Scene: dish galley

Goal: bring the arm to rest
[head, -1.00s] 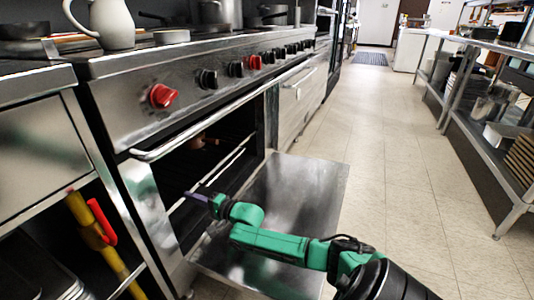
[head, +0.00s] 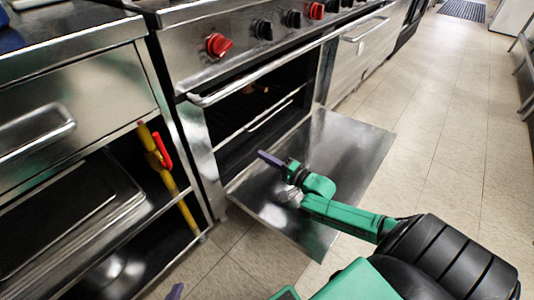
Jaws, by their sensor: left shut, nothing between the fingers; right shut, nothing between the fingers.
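My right arm, green and black, comes in from the lower right. Its gripper (head: 272,159), with purple-grey fingers, is shut and empty. In the picture it lies over the lowered oven door, in front of the oven opening. I cannot tell its exact height above the door. Only a purple fingertip of my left gripper (head: 175,292) shows at the bottom edge; it is shut with nothing in it. The rest of it is out of view.
The steel oven door (head: 345,160) hangs open and flat, jutting over the floor. The oven handle (head: 240,92) and red knob (head: 219,45) are above. A yellow pole-like object (head: 165,170) stands left by the shelf. Tiled floor (head: 450,130) is clear at right.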

